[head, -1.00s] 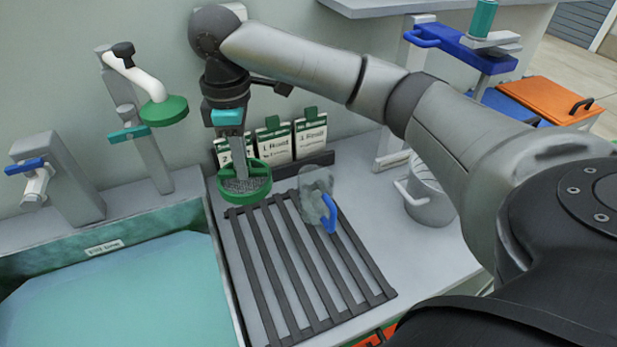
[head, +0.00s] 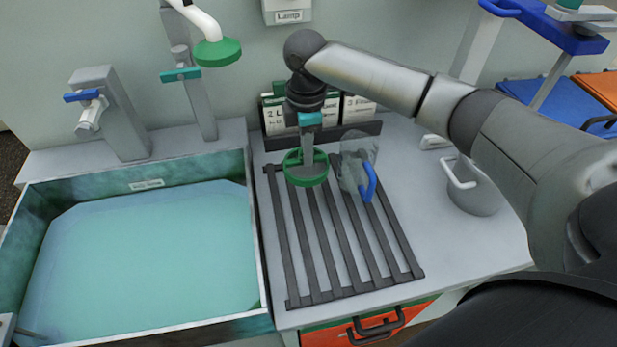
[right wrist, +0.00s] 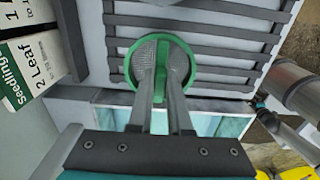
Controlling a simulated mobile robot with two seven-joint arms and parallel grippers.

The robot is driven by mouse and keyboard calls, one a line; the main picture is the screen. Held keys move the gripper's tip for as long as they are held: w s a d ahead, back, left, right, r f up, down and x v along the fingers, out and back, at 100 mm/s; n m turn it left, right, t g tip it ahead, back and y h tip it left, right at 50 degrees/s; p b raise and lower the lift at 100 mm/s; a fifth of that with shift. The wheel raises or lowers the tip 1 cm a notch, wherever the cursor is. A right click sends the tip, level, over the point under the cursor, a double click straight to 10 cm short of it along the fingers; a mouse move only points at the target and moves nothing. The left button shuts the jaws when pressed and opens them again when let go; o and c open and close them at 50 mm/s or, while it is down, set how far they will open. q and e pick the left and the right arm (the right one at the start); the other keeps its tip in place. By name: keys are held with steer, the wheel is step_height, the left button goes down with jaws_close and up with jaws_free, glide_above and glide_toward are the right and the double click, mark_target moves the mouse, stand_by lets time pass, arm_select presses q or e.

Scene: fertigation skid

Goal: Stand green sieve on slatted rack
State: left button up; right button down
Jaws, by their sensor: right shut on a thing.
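The green sieve (head: 305,182) is a round green ring with a mesh bottom. It is at the far left end of the dark slatted rack (head: 334,290) in the head view, over the slats. I cannot tell whether it touches them. My right gripper (head: 307,164) points down into the ring. In the right wrist view its fingers (right wrist: 160,90) are shut on a green upright part in the middle of the sieve (right wrist: 185,68), and the rack's slats (right wrist: 205,22) lie behind the ring. My left gripper is not in view.
A clear jug with a blue handle (head: 369,183) stands on the rack close right of the sieve. Seed packets (head: 357,110) stand behind. A water-filled basin (head: 150,260) is to the left, a metal pot (head: 474,190) to the right. The rack's near part is bare.

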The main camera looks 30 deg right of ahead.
step_height(320, 180, down, 8)
steer(key=shift+f+b, duration=0.1)
steer(key=shift+b, duration=0.65)
steer(key=shift+f, duration=0.15)
steer(key=c, duration=0.8)
jaws_free()
steer(key=shift+c, duration=0.2)
step_height(320, 180, up, 12)
steer(key=shift+r+p, duration=0.2)
steer(key=shift+p, duration=1.05)
